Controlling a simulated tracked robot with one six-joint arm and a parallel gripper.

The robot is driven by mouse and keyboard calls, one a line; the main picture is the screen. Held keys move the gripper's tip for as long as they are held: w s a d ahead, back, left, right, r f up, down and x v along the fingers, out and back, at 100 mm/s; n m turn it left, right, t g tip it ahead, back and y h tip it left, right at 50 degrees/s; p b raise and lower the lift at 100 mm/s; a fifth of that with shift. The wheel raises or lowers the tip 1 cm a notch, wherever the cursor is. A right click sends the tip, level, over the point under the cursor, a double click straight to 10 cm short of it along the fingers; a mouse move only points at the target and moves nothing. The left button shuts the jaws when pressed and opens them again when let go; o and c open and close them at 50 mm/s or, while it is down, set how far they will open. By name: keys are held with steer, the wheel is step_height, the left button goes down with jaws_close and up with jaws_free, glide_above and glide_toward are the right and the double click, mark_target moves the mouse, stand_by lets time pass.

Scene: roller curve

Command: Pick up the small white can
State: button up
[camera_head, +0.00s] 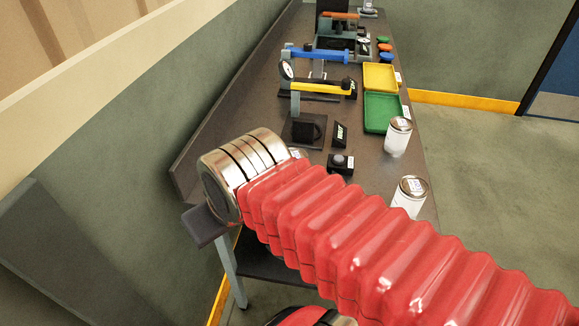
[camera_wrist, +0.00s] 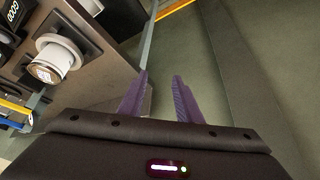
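In the wrist view the two purple fingers of my gripper (camera_wrist: 160,80) are apart, with only floor and a table leg seen between them. A small white round object with a label on its end (camera_wrist: 54,60) is at the upper left, left of the fingers and apart from them, by a black base. I cannot tell for sure that it is the small white can. In the head view two white cans with metal lids stand on the table's right side: a farther can (camera_head: 397,139) and a nearer can (camera_head: 409,197), partly hidden by my red arm.
The dark table (camera_head: 232,110) runs away from me along a wall. A green tray (camera_head: 383,113), a yellow tray (camera_head: 380,77), a yellow-handled device (camera_head: 325,88) and a black block (camera_head: 341,163) are on it. Open floor (camera_head: 490,170) lies right of the table.

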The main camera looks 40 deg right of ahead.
steer(key=shift+o, duration=0.5)
steer(key=o, duration=0.3)
steer(key=shift+w+d+r, duration=0.15)
steer(key=shift+w+d, duration=0.05)
steer(key=shift+d, duration=0.05)
steer(key=o, duration=0.8)
steer(key=w+d+r+g, duration=0.1)
steer(key=w+d, duration=0.3)
steer(key=d, duration=0.6)
steer(key=shift+w+d+r, duration=0.25)
steer(key=shift+d+r, duration=0.15)
steer(key=shift+r, duration=0.2)
glide_toward(300, 154)
steer(key=a, duration=0.2)
steer(key=shift+s+d+r+m, duration=0.2)
steer(key=shift+s+r+m, duration=0.15)
steer(key=shift+s, duration=0.1)
steer(key=x, duration=0.8)
steer(key=shift+w+f, duration=0.15)
steer(key=shift+f, duration=0.15)
steer(key=shift+x, duration=2.6)
